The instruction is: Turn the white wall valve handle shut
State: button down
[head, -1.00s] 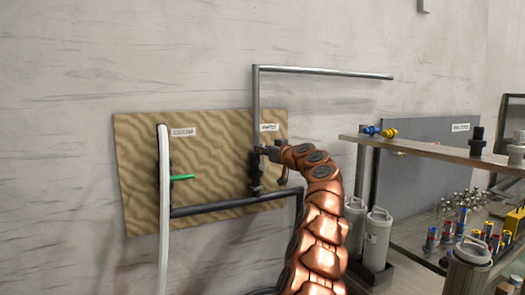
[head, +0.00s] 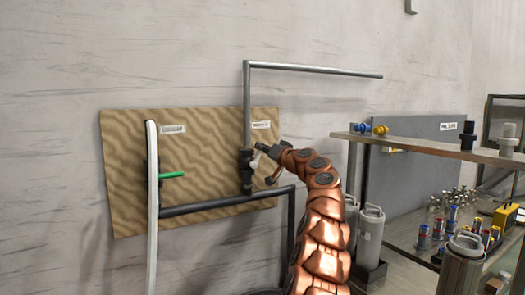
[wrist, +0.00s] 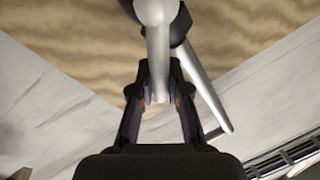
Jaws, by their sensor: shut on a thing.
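The white valve handle (wrist: 158,50) reaches down between my gripper's fingers in the wrist view. My gripper (wrist: 158,98) is shut on its lower end, one finger on each side. In the head view a small pale part of the handle (head: 255,159) shows beside the dark valve body (head: 246,168), at the right of a wavy tan board (head: 215,150). My gripper (head: 259,149) is at the valve there, and its fingers partly hide the handle. The handle's exact angle is hard to tell.
A grey pipe (head: 247,100) rises from the valve and bends right along the wall. A dark pipe (head: 225,201) runs below. A second valve with a green handle (head: 171,175) and a white hose (head: 152,220) are left. A cluttered shelf (head: 430,145) stands right.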

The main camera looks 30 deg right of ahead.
jog(key=d+f+m+t+h+b, duration=0.1)
jog(key=d+f+m+h+b, duration=0.2)
jog(key=m, duration=1)
jog(key=shift+f+m+b, duration=0.3)
jog(key=shift+f+b, duration=0.05)
jog(key=shift+f, duration=1)
jog(key=shift+d, duration=0.15)
jog(key=c, duration=1.1)
grip_release()
jog(key=shift+s, duration=0.2)
jog(key=shift+s+f, duration=0.4)
jog(key=shift+s, duration=1.5)
jog(key=shift+s+f, duration=0.4)
jog(key=shift+s, duration=1.5)
jog(key=shift+s+f, duration=0.4)
jog(key=shift+s, duration=1.5)
